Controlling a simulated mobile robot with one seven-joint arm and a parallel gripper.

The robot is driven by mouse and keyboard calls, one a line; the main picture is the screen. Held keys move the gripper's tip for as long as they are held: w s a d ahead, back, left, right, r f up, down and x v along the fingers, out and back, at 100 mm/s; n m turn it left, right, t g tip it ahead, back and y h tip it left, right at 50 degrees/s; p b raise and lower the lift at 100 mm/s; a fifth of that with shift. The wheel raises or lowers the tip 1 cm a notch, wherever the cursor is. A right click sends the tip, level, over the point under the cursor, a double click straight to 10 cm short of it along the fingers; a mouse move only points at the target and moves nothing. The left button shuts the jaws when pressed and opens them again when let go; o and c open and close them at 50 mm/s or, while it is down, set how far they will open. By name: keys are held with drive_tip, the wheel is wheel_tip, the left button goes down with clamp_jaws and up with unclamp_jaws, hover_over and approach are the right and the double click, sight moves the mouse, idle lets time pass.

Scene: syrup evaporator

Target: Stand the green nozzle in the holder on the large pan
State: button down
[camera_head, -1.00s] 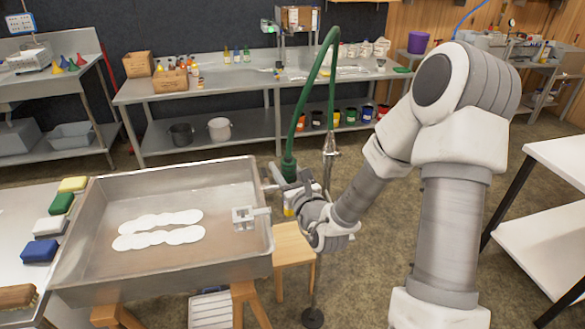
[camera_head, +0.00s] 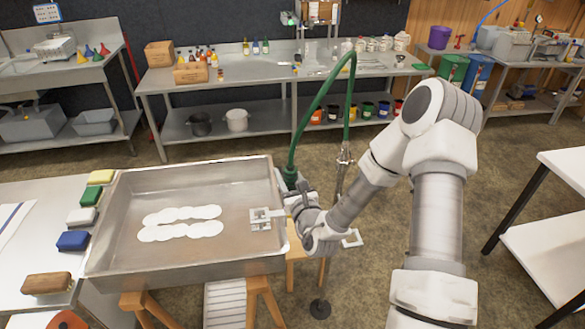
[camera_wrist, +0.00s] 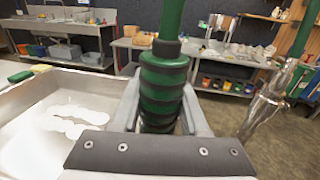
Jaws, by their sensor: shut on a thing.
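The green nozzle (camera_head: 291,173) hangs on a green hose that arches up above it. My gripper (camera_head: 292,190) is shut on its dark-banded green grip, which stands roughly upright between the fingers in the wrist view (camera_wrist: 162,95). The nozzle's lower end is hidden behind the gripper. The large pan (camera_head: 130,190) is a shallow metal tray. The holder (camera_head: 262,218) is a pale square bracket at the pan's right wall. My gripper is just right of the holder, close to the pan's rim; the nozzle is apart from the holder.
White round shapes (camera_head: 180,223) lie in the pan. A metal hose fitting (camera_head: 345,157) hangs right of my gripper, and another square bracket (camera_head: 352,238) shows beyond my wrist. Coloured blocks (camera_head: 82,217) line the left table. A workbench (camera_head: 240,75) stands behind.

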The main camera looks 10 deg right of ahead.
drive_tip(key=w+a+p, duration=0.4)
drive_tip(key=a+p, duration=0.4)
drive_tip(key=shift+w+a+f, duration=0.15)
drive_tip(key=shift+w+a, duration=0.1)
drive_tip(key=shift+a, duration=0.15)
drive_tip(key=shift+f, duration=0.15)
idle(0.5)
drive_tip(key=shift+f+b, duration=0.6)
drive_tip(key=shift+f, duration=0.45)
drive_tip(key=shift+f+b, duration=0.85)
drive_tip(key=shift+f, duration=1.55)
idle(1.1)
idle(0.3)
drive_tip(key=shift+c, duration=1.7)
unclamp_jaws()
